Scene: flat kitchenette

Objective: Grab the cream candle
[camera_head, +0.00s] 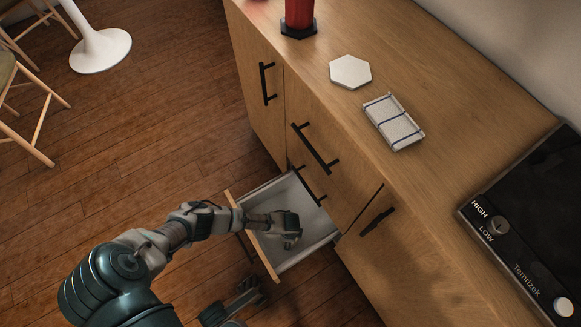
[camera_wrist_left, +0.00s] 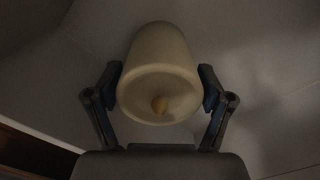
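The cream candle (camera_wrist_left: 158,75) shows in the left wrist view as a pale cup shape, its rounded open end with a small yellowish spot facing the camera. My left gripper (camera_wrist_left: 160,90) has one finger on each side of it. The fingers are spread wide and seem to leave narrow dark gaps beside the candle; firm contact is not visible. In the head view my left gripper (camera_head: 289,238) reaches down into the open drawer (camera_head: 309,257), and I cannot make out the candle there. My right gripper (camera_head: 246,296) is partly visible at the bottom, below the drawer.
The wooden cabinet (camera_head: 385,215) with black handles stands behind the drawer.

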